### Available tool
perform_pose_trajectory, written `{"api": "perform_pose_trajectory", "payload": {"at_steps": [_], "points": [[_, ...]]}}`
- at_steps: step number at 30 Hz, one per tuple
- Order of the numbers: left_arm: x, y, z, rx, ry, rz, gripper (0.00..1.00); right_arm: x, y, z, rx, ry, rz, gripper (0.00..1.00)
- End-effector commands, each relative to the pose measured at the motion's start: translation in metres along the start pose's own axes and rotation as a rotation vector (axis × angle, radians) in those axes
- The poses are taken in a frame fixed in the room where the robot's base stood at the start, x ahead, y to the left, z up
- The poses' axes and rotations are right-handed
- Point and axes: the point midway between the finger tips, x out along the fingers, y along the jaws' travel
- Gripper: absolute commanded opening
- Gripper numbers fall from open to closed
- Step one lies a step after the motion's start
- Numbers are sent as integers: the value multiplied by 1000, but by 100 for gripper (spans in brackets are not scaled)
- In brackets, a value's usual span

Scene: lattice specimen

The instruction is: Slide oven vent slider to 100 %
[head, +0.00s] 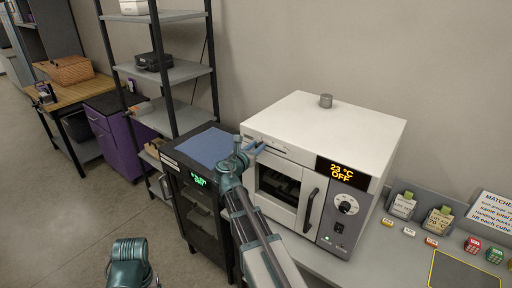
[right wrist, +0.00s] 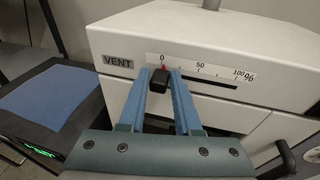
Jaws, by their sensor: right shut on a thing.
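The white oven (head: 325,118) stands on the bench, and its front has a display reading 23 °C OFF. In the right wrist view, the vent slider's black knob (right wrist: 158,80) is at the left end of a dark horizontal slot (right wrist: 210,82). Its red pointer is at the 0 mark of the scale (right wrist: 200,68), which runs through 50 to 100 %. My right gripper (right wrist: 160,84) is shut on the knob, with a blue finger on each side. In the head view, the right gripper (head: 256,149) is at the oven's upper left front.
A dark cabinet with a blue mat (head: 205,147) stands left of the oven. The oven door handle (head: 310,210) sticks out below the vent panel. The slot right of the knob is clear. Small blocks and signs lie on the bench at right.

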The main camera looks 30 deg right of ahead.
Motion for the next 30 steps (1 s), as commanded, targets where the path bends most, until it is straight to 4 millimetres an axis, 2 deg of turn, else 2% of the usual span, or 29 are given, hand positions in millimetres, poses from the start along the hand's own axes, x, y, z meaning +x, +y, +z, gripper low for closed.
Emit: {"api": "perform_pose_trajectory", "payload": {"at_steps": [3,21,30], "points": [[0,0,0,0,0,0,74,-4,-14,-1,-1,0,-2,0],[0,0,0,0,0,0,74,-15,-70,-2,-1,0,-2,0],[0,0,0,0,0,0,74,-19,-93,-3,-1,0,-1,0]]}}
